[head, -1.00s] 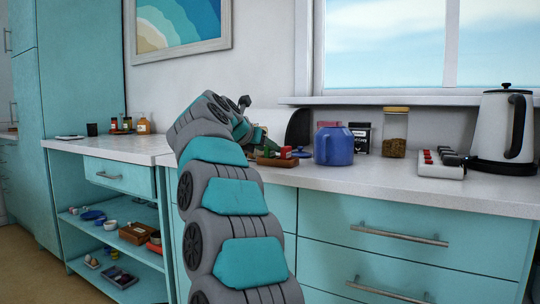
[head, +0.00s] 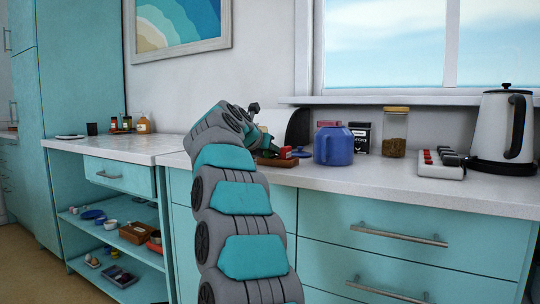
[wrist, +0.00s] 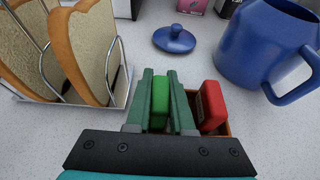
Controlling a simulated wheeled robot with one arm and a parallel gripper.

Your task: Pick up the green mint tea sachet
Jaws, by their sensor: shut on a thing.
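The green mint tea sachet (wrist: 160,98) stands upright between the two green fingers of my gripper (wrist: 163,84) in the wrist view. The fingers are shut on it. A red sachet (wrist: 211,105) stands just right of the right finger, in a small wooden tray (wrist: 226,130). My gripper hides much of this tray, and I cannot tell whether the green sachet touches its bottom. In the head view my arm covers most of the gripper. The tray (head: 276,162) and red sachet (head: 286,153) show on the counter.
A toast rack with bread slices (wrist: 84,45) stands close on the left. A blue lid (wrist: 174,39) lies beyond the fingers, and a blue teapot (wrist: 262,45) stands at right. A glass jar (head: 394,135) and kettle (head: 503,130) are farther right.

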